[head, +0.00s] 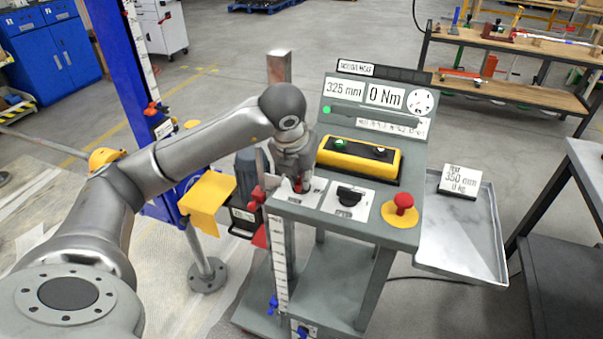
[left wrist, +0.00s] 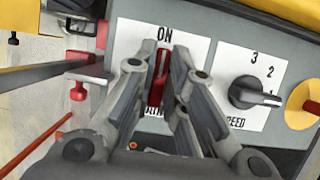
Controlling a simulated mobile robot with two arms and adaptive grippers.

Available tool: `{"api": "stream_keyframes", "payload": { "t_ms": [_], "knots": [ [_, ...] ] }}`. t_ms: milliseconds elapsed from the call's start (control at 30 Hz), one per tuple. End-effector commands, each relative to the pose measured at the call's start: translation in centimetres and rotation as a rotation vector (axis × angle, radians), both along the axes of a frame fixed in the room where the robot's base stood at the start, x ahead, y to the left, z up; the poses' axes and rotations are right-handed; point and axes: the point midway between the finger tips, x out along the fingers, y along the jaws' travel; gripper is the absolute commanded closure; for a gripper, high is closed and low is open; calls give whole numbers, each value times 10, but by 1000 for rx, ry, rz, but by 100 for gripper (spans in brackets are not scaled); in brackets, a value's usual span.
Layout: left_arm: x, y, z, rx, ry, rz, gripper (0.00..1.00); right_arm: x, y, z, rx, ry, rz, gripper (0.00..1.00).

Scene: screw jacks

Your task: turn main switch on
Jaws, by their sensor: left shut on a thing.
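The main switch is a red handle (left wrist: 158,78) on a white plate (left wrist: 190,48) marked ON at its top edge, on the grey control console (head: 345,217). In the left wrist view the handle stands upright in the picture, its upper end towards the ON mark. My left gripper (left wrist: 160,80) is shut on the red handle, one finger on each side. In the head view my left gripper (head: 303,185) reaches down onto the console's left plate and hides most of the switch. The lower label is partly covered by the fingers. My right gripper is not in view.
Right of the switch are a black speed knob (head: 350,195) and a red emergency button (head: 403,203). Behind them is a yellow box (head: 358,160) with buttons. The display (head: 375,105) reads 325 mm and 0 Nm. A grey tray (head: 455,240) stands right of the console.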

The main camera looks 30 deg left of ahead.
Motion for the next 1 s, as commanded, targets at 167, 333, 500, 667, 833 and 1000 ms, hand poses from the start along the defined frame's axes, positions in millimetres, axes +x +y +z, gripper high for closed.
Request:
{"api": "stream_keyframes", "payload": {
  "t_ms": [167, 333, 500, 667, 833, 1000],
  "knots": [
    [0, 1, 1, -1, -2, 4, 84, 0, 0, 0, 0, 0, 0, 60],
    [0, 0, 1, -1, -1, 3, 66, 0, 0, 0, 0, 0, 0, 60],
    [0, 0, 0, -1, -1, 1, 66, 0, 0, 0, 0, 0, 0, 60],
    [-1, 0, 3, -1, -1, 1, 66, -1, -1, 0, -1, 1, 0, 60],
    [-8, -3, 24, -2, -7, 0, 66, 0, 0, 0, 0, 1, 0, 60],
    [-22, -6, 60, -1, -9, 0, 66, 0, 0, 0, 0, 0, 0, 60]
  ]
}}
